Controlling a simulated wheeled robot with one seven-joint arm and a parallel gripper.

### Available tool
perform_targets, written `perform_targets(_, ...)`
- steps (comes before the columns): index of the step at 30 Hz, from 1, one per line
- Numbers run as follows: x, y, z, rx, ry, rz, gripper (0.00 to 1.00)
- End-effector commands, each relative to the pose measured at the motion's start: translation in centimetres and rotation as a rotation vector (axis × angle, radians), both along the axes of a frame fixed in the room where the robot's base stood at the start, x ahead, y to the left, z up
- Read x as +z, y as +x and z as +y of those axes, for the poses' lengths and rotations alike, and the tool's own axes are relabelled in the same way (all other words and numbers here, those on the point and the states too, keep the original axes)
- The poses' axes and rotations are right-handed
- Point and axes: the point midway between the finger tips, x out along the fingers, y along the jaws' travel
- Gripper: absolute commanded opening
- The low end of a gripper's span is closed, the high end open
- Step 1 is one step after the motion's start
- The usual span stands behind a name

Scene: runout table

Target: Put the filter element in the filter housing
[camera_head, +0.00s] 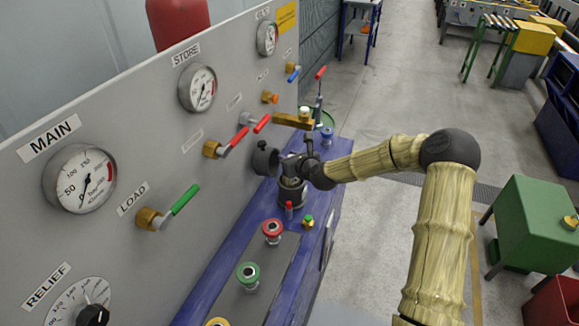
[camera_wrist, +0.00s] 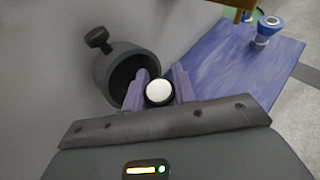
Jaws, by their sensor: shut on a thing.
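The filter housing (camera_head: 264,160) is a dark grey round cup fixed to the panel, with its open mouth facing out. In the wrist view the housing (camera_wrist: 108,72) is at the upper left, with a dark knob on its side and a dark hollow inside. My gripper (camera_wrist: 160,80) is shut on the filter element (camera_wrist: 158,91), which shows a round white end with a black rim between the two purplish fingers. The element is beside the housing mouth and appears outside it. In the head view my gripper (camera_head: 288,165) is just right of the housing; the element cannot be made out there.
The grey panel carries gauges (camera_head: 80,180), a green-handled valve (camera_head: 170,208) and red-handled valves (camera_head: 235,137). On the blue bench (camera_head: 205,295) stand a red knob (camera_head: 272,230) and a green knob (camera_head: 248,274). A brass-coloured bar (camera_head: 293,121) sits behind my gripper.

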Motion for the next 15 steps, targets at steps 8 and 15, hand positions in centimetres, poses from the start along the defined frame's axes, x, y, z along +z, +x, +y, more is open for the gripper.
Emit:
perform_targets(8,-0.5,0.1,0.0,-0.001,-0.001,-0.004,0.00)
perform_targets(15,-1.9,0.0,0.0,0.000,0.000,0.001,0.00)
